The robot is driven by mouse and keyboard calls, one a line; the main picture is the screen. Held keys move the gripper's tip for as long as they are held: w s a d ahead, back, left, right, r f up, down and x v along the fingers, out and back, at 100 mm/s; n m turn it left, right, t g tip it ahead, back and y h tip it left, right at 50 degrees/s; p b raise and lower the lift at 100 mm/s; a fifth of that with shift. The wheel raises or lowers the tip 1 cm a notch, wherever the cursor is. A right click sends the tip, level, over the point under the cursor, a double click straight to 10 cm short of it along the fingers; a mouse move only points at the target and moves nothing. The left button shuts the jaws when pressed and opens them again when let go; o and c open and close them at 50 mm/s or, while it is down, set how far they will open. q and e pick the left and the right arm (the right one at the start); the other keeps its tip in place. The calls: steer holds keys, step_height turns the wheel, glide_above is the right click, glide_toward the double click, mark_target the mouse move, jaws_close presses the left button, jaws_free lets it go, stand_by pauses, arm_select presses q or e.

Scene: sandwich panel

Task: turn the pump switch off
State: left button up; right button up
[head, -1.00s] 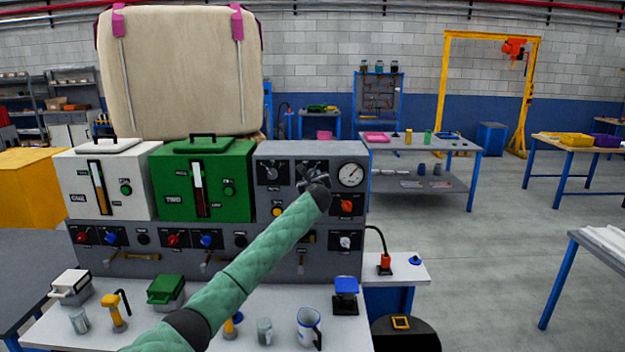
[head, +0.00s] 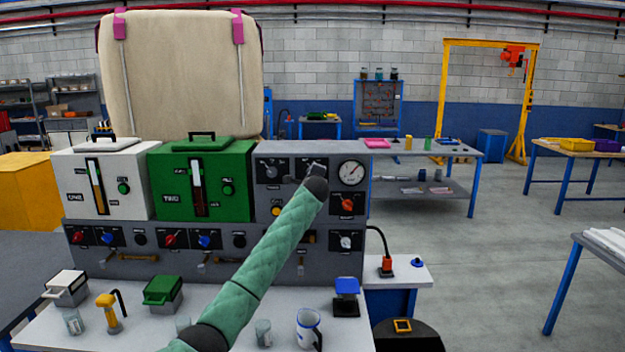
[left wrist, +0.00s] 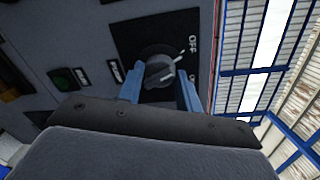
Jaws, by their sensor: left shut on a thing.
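The pump switch is a dark round knob (left wrist: 160,72) on a black plate in the left wrist view. A white OFF label (left wrist: 192,46) is beside it, and a second label below is partly hidden by a finger. A pale mark on the knob faces the label side; I cannot tell exactly which label it points at. My left gripper (left wrist: 160,90) has its blue fingers on either side of the knob, shut on it. In the head view my left gripper (head: 316,170) is at the upper middle of the grey panel (head: 263,205), and the wrist hides the knob.
Green (head: 222,160) and white (head: 85,170) units stand farther left. Cups and a blue-topped block (head: 346,288) are on the bench below.

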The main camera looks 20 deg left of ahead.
arm_select(q)
steer(key=shift+n+b, duration=0.3)
steer(key=shift+n, duration=0.5)
arm_select(e)
steer(key=shift+w+a+r, duration=0.15)
steer(key=shift+r, duration=0.3)
steer(key=shift+w+a+r, duration=0.1)
steer(key=shift+r, duration=0.35)
arm_select(q)
steer(key=shift+a, duration=0.1)
steer(key=o, duration=1)
steer(key=b+v, duration=0.3)
steer(key=v, duration=0.4)
steer(key=shift+s, duration=0.4)
arm_select(e)
step_height(320, 180, up, 8)
steer(key=w+a, duration=0.1)
steer(key=shift+w+a+g, duration=0.25)
steer(key=shift+a+g, duration=0.05)
steer(key=shift+a, duration=0.1)
